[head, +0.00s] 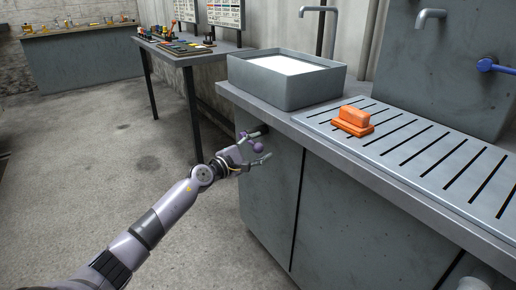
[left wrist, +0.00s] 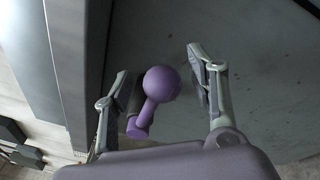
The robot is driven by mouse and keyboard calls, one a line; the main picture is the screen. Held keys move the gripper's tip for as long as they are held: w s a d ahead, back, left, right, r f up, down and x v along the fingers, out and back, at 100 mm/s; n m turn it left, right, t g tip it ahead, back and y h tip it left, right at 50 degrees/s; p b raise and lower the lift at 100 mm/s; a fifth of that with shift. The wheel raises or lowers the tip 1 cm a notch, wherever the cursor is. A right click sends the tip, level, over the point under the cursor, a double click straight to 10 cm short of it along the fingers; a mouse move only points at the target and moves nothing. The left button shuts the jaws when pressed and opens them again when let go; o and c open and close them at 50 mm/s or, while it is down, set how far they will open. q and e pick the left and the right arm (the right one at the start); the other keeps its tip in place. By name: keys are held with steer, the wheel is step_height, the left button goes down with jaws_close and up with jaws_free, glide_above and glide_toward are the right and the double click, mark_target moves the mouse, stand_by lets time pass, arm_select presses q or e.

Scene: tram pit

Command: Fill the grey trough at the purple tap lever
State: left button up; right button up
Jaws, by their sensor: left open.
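The purple tap lever (head: 257,148) has a round knob on a short stem at the front of the grey cabinet, below the counter. My left gripper (head: 265,144) is open around the knob. In the left wrist view the purple lever (left wrist: 161,84) stands between the spread fingers of my left gripper (left wrist: 158,66), with no clear grip on it. The grey trough (head: 290,92) sits on the counter's left end, under a grey spout (head: 320,9). A flat white surface shows inside it; I cannot tell if it is water. My right gripper is out of view.
An orange block on an orange base (head: 353,121) rests on the slotted drainboard (head: 430,155). A blue lever (head: 487,65) and another spout (head: 430,14) are at right. A table with tools (head: 185,48) stands behind. The floor at left is clear.

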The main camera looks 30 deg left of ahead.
arm_select(q)
jaws_close()
stand_by(0.6)
steer(key=shift+r, duration=0.1)
